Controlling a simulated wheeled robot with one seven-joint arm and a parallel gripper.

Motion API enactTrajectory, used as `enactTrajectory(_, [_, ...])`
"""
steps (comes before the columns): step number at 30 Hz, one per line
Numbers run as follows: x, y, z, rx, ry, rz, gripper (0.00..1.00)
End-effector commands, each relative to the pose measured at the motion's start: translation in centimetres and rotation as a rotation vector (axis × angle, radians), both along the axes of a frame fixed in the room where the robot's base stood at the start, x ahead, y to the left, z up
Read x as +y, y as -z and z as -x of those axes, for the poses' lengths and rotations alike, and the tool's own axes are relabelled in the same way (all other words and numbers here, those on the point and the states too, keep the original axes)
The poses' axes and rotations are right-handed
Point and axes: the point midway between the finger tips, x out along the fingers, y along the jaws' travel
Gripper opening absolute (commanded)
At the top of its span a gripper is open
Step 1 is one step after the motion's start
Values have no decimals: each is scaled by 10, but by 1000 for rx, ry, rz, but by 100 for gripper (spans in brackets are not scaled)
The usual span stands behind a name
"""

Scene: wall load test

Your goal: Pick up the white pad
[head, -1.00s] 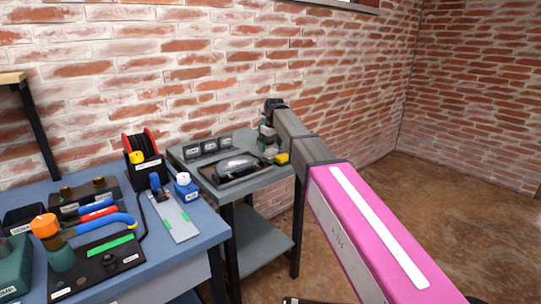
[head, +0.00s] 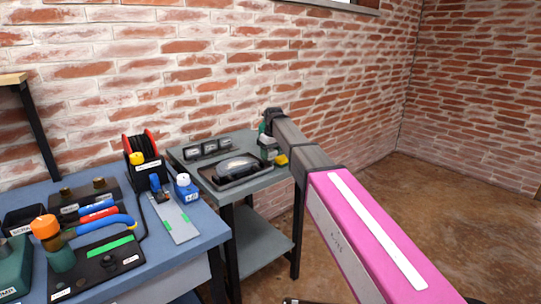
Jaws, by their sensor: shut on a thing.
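The end of my arm with my gripper (head: 266,130) is over the back right of a small grey side table (head: 259,189), close to the brick wall. The fingers are largely hidden behind my wrist. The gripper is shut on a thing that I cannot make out. No white pad can be clearly picked out. A small dark and green item (head: 268,147) shows just below the wrist, beside a yellow item (head: 281,160). I cannot tell whether the gripper touches either.
A dark tray (head: 215,183) with a pale, shiny rounded object is on the side table, before a labelled three-part block (head: 207,149). A blue workbench (head: 205,235) at left holds a red-and-black reel (head: 142,155) and several tools. The floor at right is clear.

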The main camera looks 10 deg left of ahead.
Motion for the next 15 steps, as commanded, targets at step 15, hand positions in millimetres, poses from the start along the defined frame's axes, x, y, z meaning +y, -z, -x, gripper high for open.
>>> enactTrajectory(15, [20,-59,27,-2,-3,-1,38])
